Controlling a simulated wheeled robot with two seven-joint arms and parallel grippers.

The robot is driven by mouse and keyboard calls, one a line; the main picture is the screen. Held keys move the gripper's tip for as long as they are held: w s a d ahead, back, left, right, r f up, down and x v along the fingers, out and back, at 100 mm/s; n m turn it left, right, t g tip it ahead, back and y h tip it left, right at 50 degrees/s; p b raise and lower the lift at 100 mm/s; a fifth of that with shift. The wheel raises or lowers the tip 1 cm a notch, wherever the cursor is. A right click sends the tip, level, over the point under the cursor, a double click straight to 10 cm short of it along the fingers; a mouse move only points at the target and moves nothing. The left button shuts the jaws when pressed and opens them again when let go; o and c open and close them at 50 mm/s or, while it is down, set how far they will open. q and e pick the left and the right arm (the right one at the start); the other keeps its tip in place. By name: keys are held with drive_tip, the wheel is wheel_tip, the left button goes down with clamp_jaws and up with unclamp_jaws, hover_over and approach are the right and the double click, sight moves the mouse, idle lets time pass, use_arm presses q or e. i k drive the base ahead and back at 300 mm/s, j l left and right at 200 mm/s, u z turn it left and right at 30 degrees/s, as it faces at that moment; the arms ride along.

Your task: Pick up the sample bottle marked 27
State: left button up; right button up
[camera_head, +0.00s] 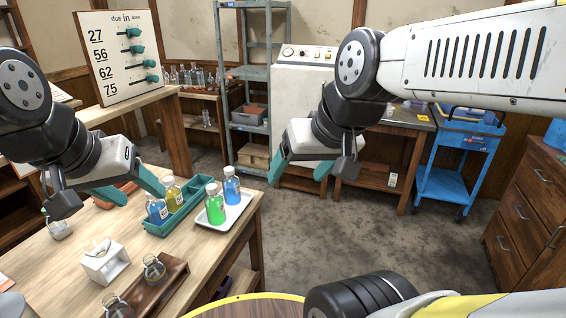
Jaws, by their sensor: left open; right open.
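Several sample bottles stand on the wooden table at the left. A blue bottle (157,210) and a yellow bottle (174,194) stand in a teal rack (193,200). A green bottle (215,205) and another blue bottle (231,187) stand on a white tray (239,212). Their labels are too small to read, so I cannot tell which is marked 27. My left gripper (143,196) is open and empty, close to the rack on its left side. My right gripper (298,176) is open and empty, to the right of the tray and apart from the bottles.
A board (117,58) shows 27, 56, 62 and 75 with teal sliders. A white block (104,262) and a brown wooden holder (170,278) with small glassware are at the table's front. A grey shelf (250,75) and blue cart (455,165) stand behind. Floor at centre right is clear.

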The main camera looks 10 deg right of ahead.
sight(215, 205)
drive_tip(key=l+u, duration=0.4)
drive_tip(key=i+l+u, duration=0.1)
drive_tip(key=u, duration=0.3)
drive_tip(key=l+u, duration=0.4)
drive_tip(key=k+j, duration=0.05)
